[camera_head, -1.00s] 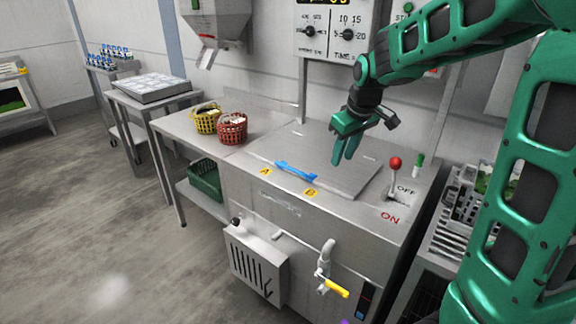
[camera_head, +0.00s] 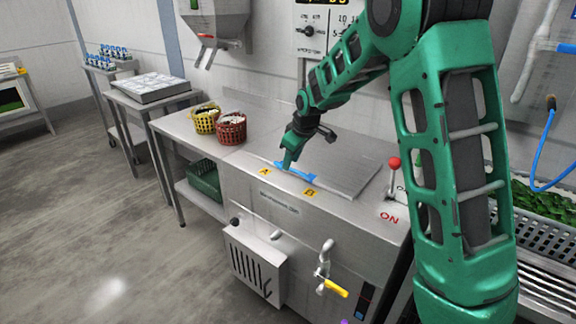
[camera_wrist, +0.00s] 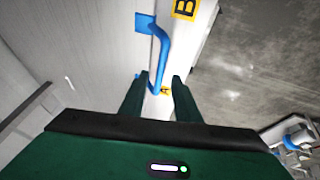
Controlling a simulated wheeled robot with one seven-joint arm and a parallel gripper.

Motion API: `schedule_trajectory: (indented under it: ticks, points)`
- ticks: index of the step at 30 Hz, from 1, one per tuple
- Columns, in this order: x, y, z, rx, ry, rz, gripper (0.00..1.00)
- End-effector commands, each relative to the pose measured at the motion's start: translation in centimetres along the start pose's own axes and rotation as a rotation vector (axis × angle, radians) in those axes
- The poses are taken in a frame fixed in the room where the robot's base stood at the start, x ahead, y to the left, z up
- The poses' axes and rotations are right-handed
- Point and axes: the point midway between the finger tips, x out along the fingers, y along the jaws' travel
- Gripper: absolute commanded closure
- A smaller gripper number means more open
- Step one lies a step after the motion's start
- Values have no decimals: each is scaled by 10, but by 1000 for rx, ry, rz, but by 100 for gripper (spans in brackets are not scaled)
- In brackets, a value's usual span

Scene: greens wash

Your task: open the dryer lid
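The dryer lid (camera_head: 350,172) is a flat grey metal panel lying closed on top of the steel machine. Its blue bar handle (camera_head: 303,176) runs along the front edge, beside yellow labels A (camera_head: 265,172) and B (camera_head: 310,193). My gripper (camera_head: 286,165) points down at the handle's left end, by label A. In the wrist view the gripper (camera_wrist: 160,78) has its two green fingers apart, with the blue handle (camera_wrist: 163,50) reaching into the gap between them. I cannot tell whether either finger touches it. The lid (camera_wrist: 90,50) fills the left of that view.
A red-knobbed lever (camera_head: 393,165) stands on the machine's right, near the ON marking. Yellow (camera_head: 206,122) and red (camera_head: 231,130) baskets stand on the table left of the lid. A crate of greens (camera_head: 545,205) is at right. A yellow-handled tap (camera_head: 335,288) projects from the front.

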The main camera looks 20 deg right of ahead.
Motion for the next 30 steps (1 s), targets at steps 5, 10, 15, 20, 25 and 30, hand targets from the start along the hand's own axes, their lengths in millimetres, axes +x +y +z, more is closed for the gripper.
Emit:
schedule_trajectory:
  ticks: [5,10,15,20,25,30]
  points:
    - [19,0,0,0,-1,0,70]
    - [24,0,0,0,0,0,70]
    - [24,0,0,0,1,0,70]
    - [24,0,0,0,0,0,94]
    - [25,-4,-3,0,0,0,100]
    - [21,0,-3,3,2,-12,100]
